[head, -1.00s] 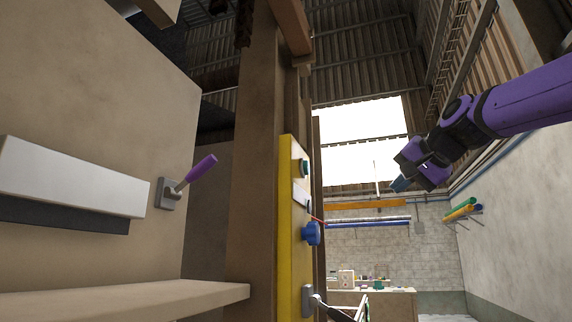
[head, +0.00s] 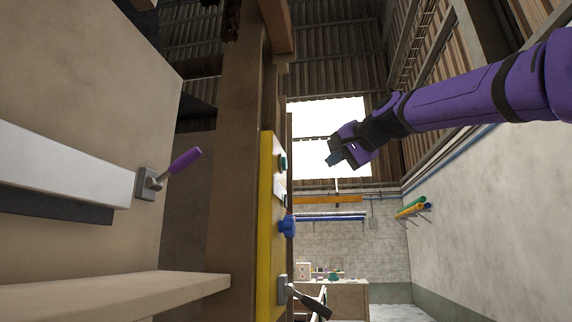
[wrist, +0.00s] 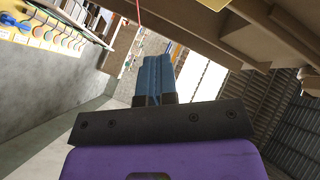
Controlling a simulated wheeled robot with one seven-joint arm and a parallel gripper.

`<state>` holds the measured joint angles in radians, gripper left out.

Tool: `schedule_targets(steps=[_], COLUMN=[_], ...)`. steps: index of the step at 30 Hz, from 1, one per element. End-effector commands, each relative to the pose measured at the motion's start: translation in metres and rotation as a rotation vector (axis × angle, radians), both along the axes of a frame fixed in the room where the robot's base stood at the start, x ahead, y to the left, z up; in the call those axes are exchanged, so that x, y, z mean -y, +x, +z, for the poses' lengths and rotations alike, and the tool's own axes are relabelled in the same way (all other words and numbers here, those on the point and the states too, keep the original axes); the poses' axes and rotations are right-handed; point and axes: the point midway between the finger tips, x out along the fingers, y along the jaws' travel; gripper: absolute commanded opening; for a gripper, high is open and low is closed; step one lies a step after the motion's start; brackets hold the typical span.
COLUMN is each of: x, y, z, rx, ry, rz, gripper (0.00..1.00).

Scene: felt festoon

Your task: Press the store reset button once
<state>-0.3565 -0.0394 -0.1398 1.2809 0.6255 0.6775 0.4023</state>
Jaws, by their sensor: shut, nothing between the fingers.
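A narrow yellow panel (head: 265,215) is mounted on the brown post, seen nearly edge-on in the head view. A round green button (head: 283,163) stands out near its top; no readable label shows whether it is the store reset button. Below it are a white plate (head: 279,188), a blue knob (head: 287,226) and a lever with a black handle (head: 308,298). My gripper (head: 333,159) is in the air to the right of the green button, at about its picture height and apart from it. Its blue fingers are closed together and empty in the wrist view (wrist: 154,75).
A purple-handled lever (head: 178,165) sits on the beige wall at left, above a ledge (head: 120,295). The wrist view shows a yellow board with several coloured items (wrist: 40,32) at upper left. A workbench (head: 340,290) and wall racks stand far behind. Space around my gripper looks open.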

Motion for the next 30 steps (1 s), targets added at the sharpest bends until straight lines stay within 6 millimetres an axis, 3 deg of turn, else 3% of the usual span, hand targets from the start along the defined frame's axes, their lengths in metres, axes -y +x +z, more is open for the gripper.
schedule_targets(steps=[15, 30], x=[-0.061, -0.074], y=[0.012, 0.014], z=[0.000, 0.000], rx=[0.000, 0.001], ry=[-0.001, 0.001], rz=[0.001, 0.000], gripper=[0.00, 0.00])
